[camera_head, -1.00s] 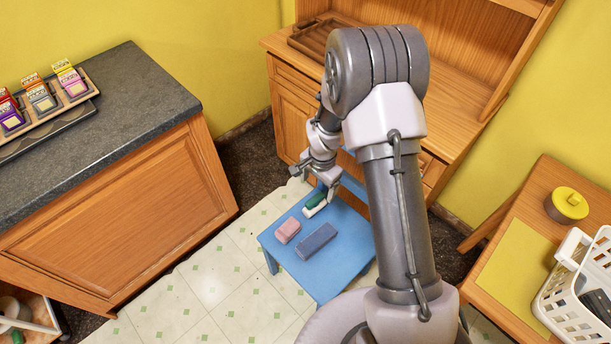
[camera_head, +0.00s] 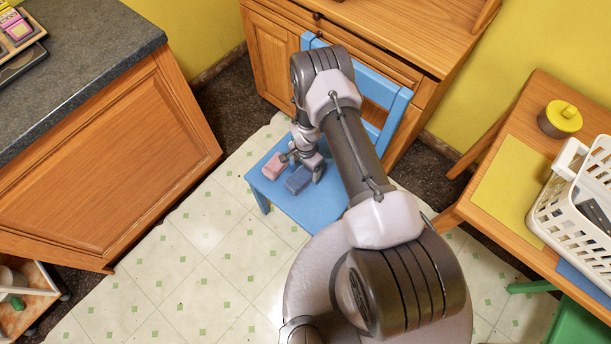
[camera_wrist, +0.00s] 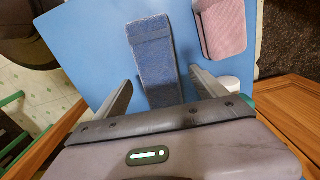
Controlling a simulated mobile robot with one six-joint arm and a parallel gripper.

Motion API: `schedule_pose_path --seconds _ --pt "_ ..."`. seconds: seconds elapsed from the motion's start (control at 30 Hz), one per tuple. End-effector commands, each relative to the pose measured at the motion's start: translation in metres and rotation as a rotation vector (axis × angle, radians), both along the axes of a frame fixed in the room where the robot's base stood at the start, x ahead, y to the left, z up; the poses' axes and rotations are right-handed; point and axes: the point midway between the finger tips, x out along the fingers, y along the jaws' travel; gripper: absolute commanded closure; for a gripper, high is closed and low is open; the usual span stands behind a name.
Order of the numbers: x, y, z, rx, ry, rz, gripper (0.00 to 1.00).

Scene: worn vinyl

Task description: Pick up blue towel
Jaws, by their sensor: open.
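The blue towel (camera_head: 297,180) is a folded, narrow bundle lying on the seat of a light blue chair (camera_head: 318,205). In the wrist view the towel (camera_wrist: 153,58) runs lengthwise in the middle, its near end between the two spread fingers. My gripper (camera_wrist: 162,90) is open and empty, with one finger on each side of the towel. Whether the fingers touch it I cannot tell. In the head view my gripper (camera_head: 302,165) is above the seat, and my wrist partly hides the towel.
A folded pink cloth (camera_wrist: 221,27) lies beside the towel, close to the right finger; it also shows in the head view (camera_head: 273,167). A white round thing (camera_wrist: 229,83) sits near that finger. The chair's slatted back (camera_head: 378,90) stands behind my arm. A wooden cabinet (camera_head: 270,60) is beyond.

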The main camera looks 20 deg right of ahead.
Motion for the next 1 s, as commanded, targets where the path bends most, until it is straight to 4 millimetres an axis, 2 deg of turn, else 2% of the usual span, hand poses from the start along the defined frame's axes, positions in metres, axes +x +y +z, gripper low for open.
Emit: schedule_pose_path --seconds 0.03,0.1,0.33,0.7,1.0 --pt "-0.001 0.001 -0.018 0.0 0.001 0.001 0.18" --pt "-0.001 0.001 -0.03 0.0 0.001 0.0 0.18" --pt "-0.001 0.001 -0.032 0.0 0.001 0.0 0.18" --pt "-0.001 0.001 -0.031 0.0 0.001 0.0 0.91" --pt "-0.001 0.001 -0.027 0.0 0.001 0.0 0.91"
